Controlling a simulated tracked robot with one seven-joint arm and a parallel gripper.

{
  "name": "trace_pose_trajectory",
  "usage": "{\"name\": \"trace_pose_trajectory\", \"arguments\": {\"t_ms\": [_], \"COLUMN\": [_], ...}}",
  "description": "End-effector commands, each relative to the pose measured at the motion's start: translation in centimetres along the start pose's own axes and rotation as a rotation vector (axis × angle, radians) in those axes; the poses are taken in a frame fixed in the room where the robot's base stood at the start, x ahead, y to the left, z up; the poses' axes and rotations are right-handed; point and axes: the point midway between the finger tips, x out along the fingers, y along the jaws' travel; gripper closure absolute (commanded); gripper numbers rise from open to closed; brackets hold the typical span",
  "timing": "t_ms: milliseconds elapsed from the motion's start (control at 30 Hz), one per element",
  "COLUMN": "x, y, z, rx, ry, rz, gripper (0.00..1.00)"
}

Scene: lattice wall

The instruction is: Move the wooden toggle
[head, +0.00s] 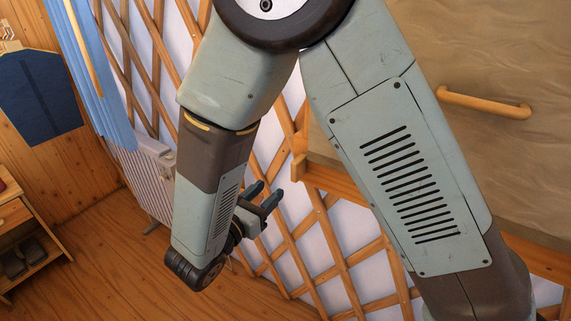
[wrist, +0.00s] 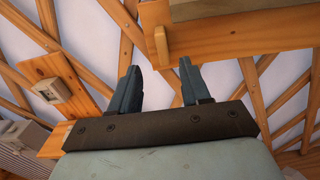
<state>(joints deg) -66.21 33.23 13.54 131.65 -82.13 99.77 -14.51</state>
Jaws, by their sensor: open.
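A small upright wooden block, which looks like the toggle (head: 298,168), sits at the left end of a wooden rail (head: 345,187) in the head view. In the wrist view the toggle (wrist: 161,46) stands at the left end of the rail, just beyond and above my fingertips, near the middle between them. My gripper (head: 267,193) is open and empty, close to the lattice wall and left of the toggle in the head view. In the wrist view my gripper (wrist: 158,72) shows both fingers apart, with nothing between them. I see no contact with the toggle.
A wooden lattice (head: 292,235) covers the wall. A wooden plate with a pale switch (wrist: 52,90) is left of my fingers. A tan panel with a wooden handle (head: 485,103) is at right. A radiator (head: 152,180) and low shelf (head: 30,235) are left; floor between is clear.

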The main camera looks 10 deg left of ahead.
Motion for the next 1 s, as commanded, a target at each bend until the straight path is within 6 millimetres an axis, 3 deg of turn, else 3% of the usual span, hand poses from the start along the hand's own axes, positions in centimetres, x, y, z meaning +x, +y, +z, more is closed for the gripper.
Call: {"name": "trace_pose_trajectory", "arguments": {"t_ms": [700,1000], "x": [11.1,13.3], "y": [0.0,0.1], "z": [0.0,0.0], "rx": [0.001,0.001], "ry": [0.0,0.0], "rz": [-0.002,0.001], "gripper": [0.53,0.53]}}
